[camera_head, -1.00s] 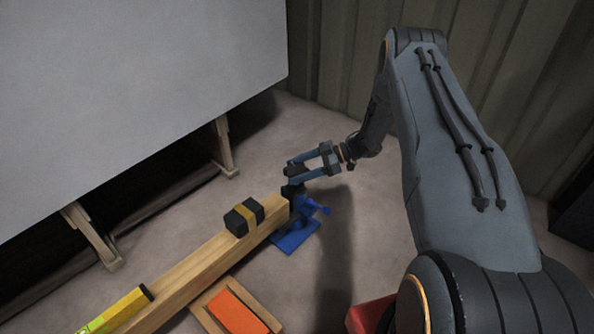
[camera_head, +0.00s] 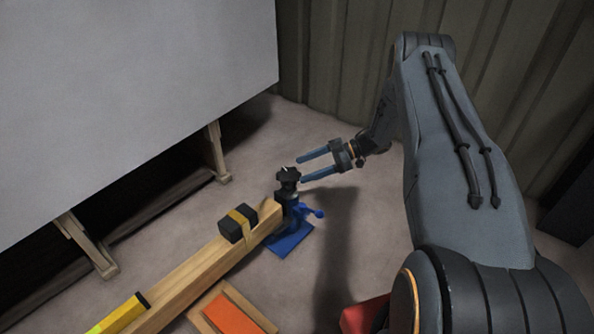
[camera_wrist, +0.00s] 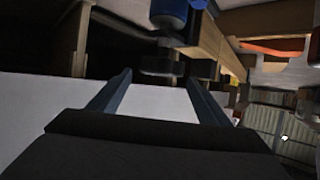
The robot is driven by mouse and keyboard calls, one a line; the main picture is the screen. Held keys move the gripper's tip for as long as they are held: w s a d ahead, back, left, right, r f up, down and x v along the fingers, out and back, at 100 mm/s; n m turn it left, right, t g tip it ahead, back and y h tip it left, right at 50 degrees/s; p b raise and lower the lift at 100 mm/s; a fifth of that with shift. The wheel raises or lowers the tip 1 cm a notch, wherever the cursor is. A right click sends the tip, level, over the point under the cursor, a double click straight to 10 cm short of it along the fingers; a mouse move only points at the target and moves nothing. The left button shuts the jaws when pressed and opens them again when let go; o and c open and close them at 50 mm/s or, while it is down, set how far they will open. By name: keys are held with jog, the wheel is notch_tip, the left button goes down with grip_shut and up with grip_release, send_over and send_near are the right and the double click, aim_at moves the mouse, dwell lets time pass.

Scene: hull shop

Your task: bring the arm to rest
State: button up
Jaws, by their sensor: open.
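My gripper (camera_head: 302,169) is open and empty, with its two blue fingers apart. It is beside the dark knob (camera_head: 288,175) on top of the blue jack (camera_head: 292,238), to the right of it in the head view. In the wrist view the open fingers of my gripper (camera_wrist: 157,92) point toward a dark round knob (camera_wrist: 161,65) and a blue part of the jack (camera_wrist: 168,12). I cannot tell from the head view how close the fingertips are to the knob.
A wooden beam (camera_head: 190,278) runs to the jack, with a black block with a yellow band (camera_head: 238,223) and a yellow-green level (camera_head: 120,315) on it. An orange block (camera_head: 232,314) lies in a wooden tray (camera_head: 248,306). A large grey panel (camera_head: 130,80) stands on wooden supports at left.

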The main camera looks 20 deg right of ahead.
jog(key=shift+d+r, duration=0.15)
jog(key=shift+d, duration=0.25)
